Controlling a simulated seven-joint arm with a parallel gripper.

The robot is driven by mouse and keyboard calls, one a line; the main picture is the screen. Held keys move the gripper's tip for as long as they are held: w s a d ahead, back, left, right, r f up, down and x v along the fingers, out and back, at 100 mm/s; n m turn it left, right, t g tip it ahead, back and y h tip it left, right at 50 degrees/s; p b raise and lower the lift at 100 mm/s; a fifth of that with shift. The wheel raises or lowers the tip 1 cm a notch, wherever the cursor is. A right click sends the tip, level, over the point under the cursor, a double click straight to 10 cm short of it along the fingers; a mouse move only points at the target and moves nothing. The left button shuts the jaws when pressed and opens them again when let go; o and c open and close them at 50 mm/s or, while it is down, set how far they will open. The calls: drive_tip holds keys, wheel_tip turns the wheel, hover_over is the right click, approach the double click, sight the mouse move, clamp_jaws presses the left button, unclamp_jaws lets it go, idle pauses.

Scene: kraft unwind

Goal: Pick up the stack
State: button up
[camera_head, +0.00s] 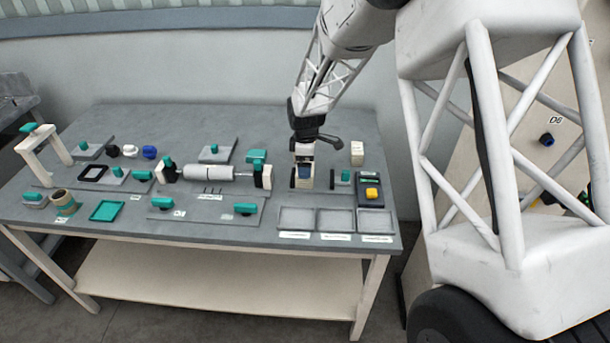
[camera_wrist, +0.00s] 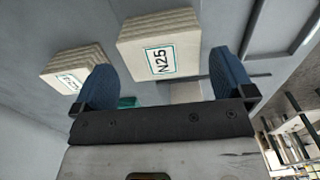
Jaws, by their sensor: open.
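A cream stack of flat sheets labelled N25 (camera_wrist: 160,48) shows in the wrist view, ahead of my gripper and between its fingers in the picture. A second cream stack with a label (camera_wrist: 76,68) shows beyond the left finger. My gripper (camera_wrist: 162,62) is open, with blue pads and nothing held between them. In the head view my gripper (camera_head: 304,172) is low over the back right of the table, largely covering what stands under it. One cream stack (camera_head: 357,153) stands upright to its right there. I cannot tell how far the fingertips are from the N25 stack.
The grey table (camera_head: 150,232) carries a roller (camera_head: 208,172) left of my gripper. A dark device with a yellow button (camera_head: 371,193) stands at right. Shallow grey trays (camera_head: 297,220) lie in front. A teal-topped post (camera_head: 345,178) stands close to my gripper's right.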

drive_tip(key=shift+s+a+f, duration=0.1)
drive_tip(key=shift+f, duration=2.5)
drive_tip(key=c, duration=0.8)
drive_tip(key=shift+r, duration=0.2)
drive_tip(key=shift+r, duration=0.55)
wheel_tip(320, 180, up, 2)
drive_tip(key=shift+r, duration=0.1)
drive_tip(key=s+d, duration=0.1)
drive_tip(key=s, duration=0.4)
drive_tip(key=s+d+r, duration=0.1)
drive_tip(key=s+d, duration=0.1)
drive_tip(key=s, duration=0.3)
drive_tip(key=s+d, duration=0.1)
drive_tip(key=s, duration=0.4)
drive_tip(key=shift+s+d+r, duration=0.1)
drive_tip(key=shift+d+r, duration=0.05)
drive_tip(key=shift+d, duration=0.25)
